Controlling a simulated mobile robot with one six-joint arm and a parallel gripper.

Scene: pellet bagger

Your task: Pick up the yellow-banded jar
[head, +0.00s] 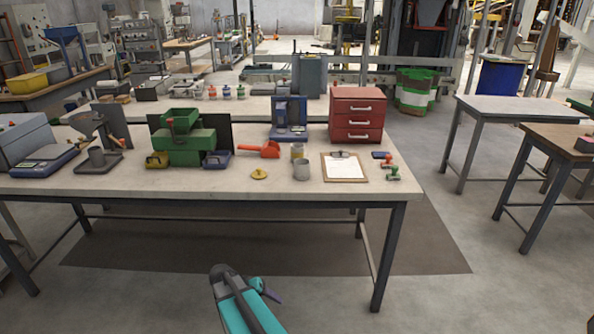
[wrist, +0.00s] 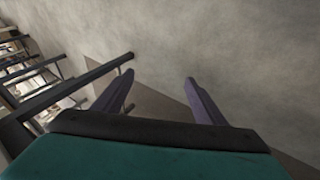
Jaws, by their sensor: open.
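A small jar (head: 297,152) with a yellowish band near its top stands on the near workbench (head: 200,186), right of the red scoop. A plain grey cup (head: 301,171) stands just in front of it and hides its lower part. My gripper (head: 268,290) is low in front of the bench, well away from the jar and below the tabletop. In the wrist view, my gripper (wrist: 158,82) has its two dark fingers spread, with only grey floor between them. The jar is not in the wrist view.
A red scoop (head: 260,149), a yellow disc (head: 259,174) and a clipboard (head: 344,167) lie near the jar. A red drawer cabinet (head: 357,116) stands behind. The bench's front edge lies between gripper and jar.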

